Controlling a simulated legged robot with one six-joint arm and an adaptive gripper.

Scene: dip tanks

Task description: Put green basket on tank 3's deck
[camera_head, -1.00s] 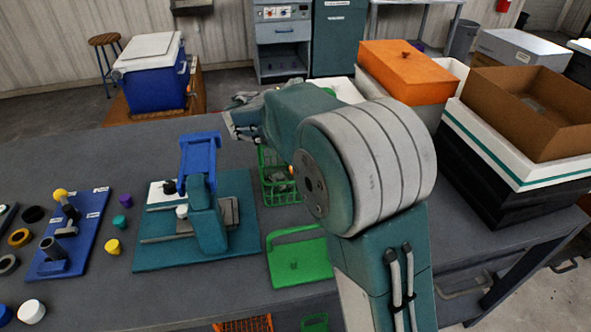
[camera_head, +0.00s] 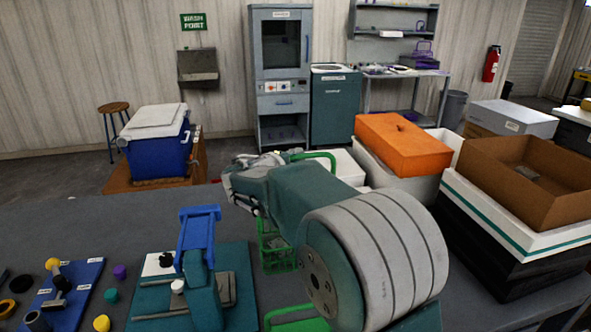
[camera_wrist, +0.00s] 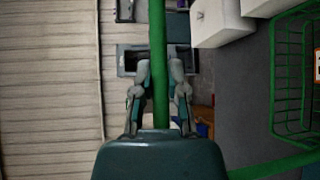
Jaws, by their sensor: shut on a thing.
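The green basket (camera_head: 279,256) is a wire basket, seen partly below my arm in the head view. In the wrist view its mesh side (camera_wrist: 291,80) is at the right with an orange and white tag at the edge. My gripper (camera_wrist: 161,72) is shut on the basket's green handle bar (camera_wrist: 158,30), which passes between the fingers. In the head view my gripper (camera_head: 243,188) is left of the big arm joint, its fingertips hard to make out. A green bar (camera_head: 322,155) arches behind my arm. I cannot read any tank numbers, so I cannot tell which is tank 3.
A white tank (camera_head: 346,170) stands behind my arm, beside a tank with an orange lid (camera_head: 405,145). A brown open box (camera_head: 520,205) sits on white and black bins at right. A blue stand (camera_head: 197,262) on a teal board is at front left. Bare bench (camera_head: 110,220) lies beyond it.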

